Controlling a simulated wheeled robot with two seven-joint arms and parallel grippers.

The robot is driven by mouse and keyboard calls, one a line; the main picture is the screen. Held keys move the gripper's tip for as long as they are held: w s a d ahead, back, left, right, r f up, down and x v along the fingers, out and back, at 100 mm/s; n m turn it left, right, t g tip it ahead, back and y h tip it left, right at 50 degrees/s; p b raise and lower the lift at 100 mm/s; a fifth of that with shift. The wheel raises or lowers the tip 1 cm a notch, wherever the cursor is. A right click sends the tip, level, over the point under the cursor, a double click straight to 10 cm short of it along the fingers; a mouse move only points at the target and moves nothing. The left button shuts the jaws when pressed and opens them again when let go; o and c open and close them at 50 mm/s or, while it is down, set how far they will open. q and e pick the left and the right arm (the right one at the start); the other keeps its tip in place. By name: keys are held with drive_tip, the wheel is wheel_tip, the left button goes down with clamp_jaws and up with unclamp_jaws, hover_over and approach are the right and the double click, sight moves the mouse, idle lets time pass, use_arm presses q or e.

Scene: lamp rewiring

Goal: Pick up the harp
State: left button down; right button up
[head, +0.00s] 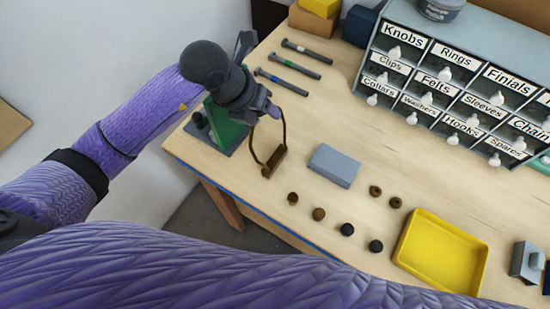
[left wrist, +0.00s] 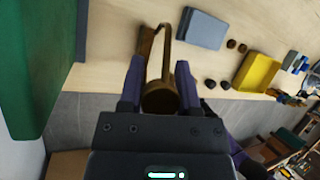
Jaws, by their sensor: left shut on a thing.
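The harp (head: 253,149) is a brown, thin wire loop with a bar-like base at its lower end. My left gripper (head: 268,110) is shut on the top of the harp, at the left part of the workbench. The base hangs below the gripper, close over the tabletop; I cannot tell whether it touches. In the left wrist view the harp (left wrist: 161,97) sits between the two fingers of my left gripper (left wrist: 160,88), its loop running away from the camera. My right gripper is not in view.
A green block-like stand (head: 226,131) is just left of the harp. A grey block (head: 334,166), several small knobs (head: 319,214) and a yellow tray (head: 440,254) lie to the right. Screwdriver-like tools (head: 287,80) and a labelled drawer cabinet (head: 455,85) are behind.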

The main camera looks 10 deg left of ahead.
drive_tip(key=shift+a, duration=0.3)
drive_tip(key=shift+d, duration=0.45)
use_arm(q)
drive_tip(key=shift+r, duration=0.1)
idle(0.3)
wheel_tip(320, 180, up, 10)
drive_tip(key=shift+p, duration=0.45)
drive_tip(key=c, duration=0.9)
unclamp_jaws()
drive_tip(key=c, duration=0.4)
clamp_jaws()
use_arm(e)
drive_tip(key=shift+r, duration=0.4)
